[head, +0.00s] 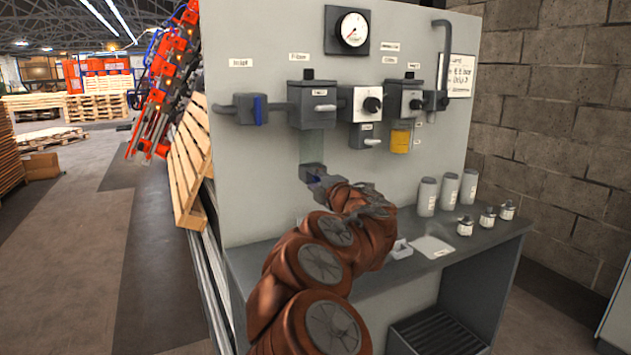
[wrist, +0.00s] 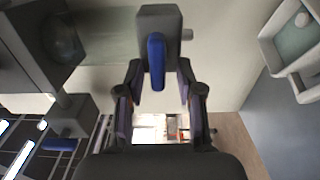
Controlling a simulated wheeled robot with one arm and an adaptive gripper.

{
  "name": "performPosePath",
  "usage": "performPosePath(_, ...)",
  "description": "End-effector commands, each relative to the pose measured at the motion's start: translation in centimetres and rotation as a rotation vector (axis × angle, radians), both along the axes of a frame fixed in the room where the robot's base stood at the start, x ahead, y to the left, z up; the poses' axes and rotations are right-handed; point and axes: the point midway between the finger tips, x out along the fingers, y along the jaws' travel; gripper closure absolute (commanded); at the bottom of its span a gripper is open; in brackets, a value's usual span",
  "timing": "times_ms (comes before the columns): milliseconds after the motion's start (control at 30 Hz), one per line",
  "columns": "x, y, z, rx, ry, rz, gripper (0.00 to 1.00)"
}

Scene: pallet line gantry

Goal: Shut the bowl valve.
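The bowl valve is a small grey block (head: 311,170) with a blue lever, below the clear filter bowl (head: 313,146) on the grey panel. In the wrist view its grey body (wrist: 158,18) stands ahead, with the blue lever (wrist: 156,62) pointing back towards the camera. My gripper (head: 325,184) is at the valve. In the wrist view its two dark fingers (wrist: 160,78) are apart, one on each side of the lever. A gap shows on both sides, so it does not look gripped. My arm hides part of the panel below the valve.
The inlet valve with a blue handle (head: 258,110) is up and left. A filter head (head: 313,105), regulator (head: 362,103) and gauge (head: 353,30) are above. The bench (head: 490,240) holds several bottles and a small pale tray (head: 401,249).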

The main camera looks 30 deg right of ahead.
Motion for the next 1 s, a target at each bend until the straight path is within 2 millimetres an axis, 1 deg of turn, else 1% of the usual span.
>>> performPosePath(267,0.0,0.0,0.1,0.001,-0.002,-0.001,0.61)
performPosePath(467,-1.0,0.1,0.2,-0.001,-0.002,-0.002,0.61)
performPosePath(667,-3.4,0.3,0.1,0.000,-0.002,-0.002,0.61)
performPosePath(1000,-8.2,0.6,0.1,0.000,-0.001,-0.005,0.61)
